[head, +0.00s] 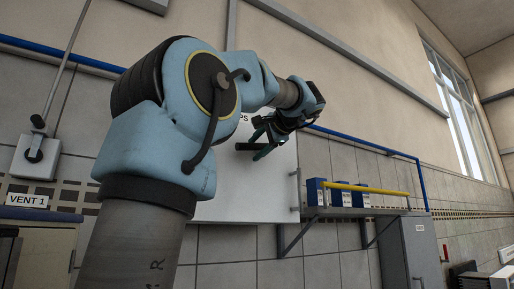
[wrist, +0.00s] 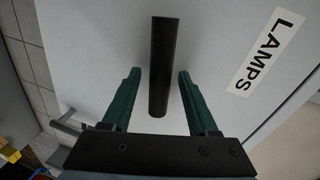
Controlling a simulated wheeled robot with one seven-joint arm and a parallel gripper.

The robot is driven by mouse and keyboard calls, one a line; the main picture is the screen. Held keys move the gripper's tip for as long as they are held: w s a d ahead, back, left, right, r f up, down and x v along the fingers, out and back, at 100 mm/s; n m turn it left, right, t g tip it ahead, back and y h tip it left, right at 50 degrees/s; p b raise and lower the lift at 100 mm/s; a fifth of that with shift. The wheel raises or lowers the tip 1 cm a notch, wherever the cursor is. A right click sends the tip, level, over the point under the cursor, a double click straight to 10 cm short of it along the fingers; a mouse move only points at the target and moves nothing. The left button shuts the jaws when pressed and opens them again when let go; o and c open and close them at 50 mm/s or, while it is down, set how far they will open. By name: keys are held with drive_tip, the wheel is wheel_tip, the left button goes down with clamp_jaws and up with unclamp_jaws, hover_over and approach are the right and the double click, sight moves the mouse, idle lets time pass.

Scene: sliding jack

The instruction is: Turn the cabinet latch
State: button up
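The white cabinet (head: 245,195) hangs on the tiled wall, partly hidden behind my arm in the head view. Its pale door (wrist: 90,50) fills most of the wrist view and carries a LAMPS label (wrist: 266,50). The latch (wrist: 165,35) is a dark straight bar standing lengthwise between my fingers in the wrist view. My gripper (wrist: 158,75) is open, with one green finger on each side of the bar and a visible gap on both sides.
To the right of the cabinet, a wall shelf (head: 350,211) holds several blue boxes (head: 340,197) behind a yellow rail (head: 365,188). A grey locker (head: 420,250) stands below. At the left are a wall lever (head: 38,122) and a VENT 1 sign (head: 28,200).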

drive_tip(key=b+v, duration=0.3)
drive_tip(key=v, duration=0.8)
drive_tip(key=shift+w+f, duration=0.1)
idle(0.4)
drive_tip(key=w+f+m+g+h, duration=0.1)
drive_tip(key=w+f, duration=0.3)
drive_tip(key=f, duration=0.6)
drive_tip(key=w+f+m+g+h, duration=0.15)
drive_tip(key=w+f, duration=0.25)
drive_tip(key=f, duration=0.5)
wheel_tip(320, 180, down, 18)
drive_tip(key=a+n+g+h, duration=0.2)
drive_tip(key=a+g, duration=0.1)
drive_tip(key=g, duration=0.1)
drive_tip(key=s+a+f+n+g+h, duration=0.1)
drive_tip(key=s+a+f+n+g, duration=0.1)
drive_tip(key=s+f, duration=0.4)
drive_tip(key=s+a+f+n+g+h, duration=0.1)
drive_tip(key=s+a+f+n, duration=0.3)
drive_tip(key=f, duration=0.9)
drive_tip(key=s+a+f+n+g+h, duration=0.1)
drive_tip(key=s+a+f+n+g, duration=0.1)
drive_tip(key=s+f, duration=0.6)
wheel_tip(320, 180, down, 3)
drive_tip(key=a+n, duration=0.1)
drive_tip(key=a, duration=0.1)
drive_tip(key=shift+a+n+g, duration=0.35)
drive_tip(key=shift+a, duration=0.05)
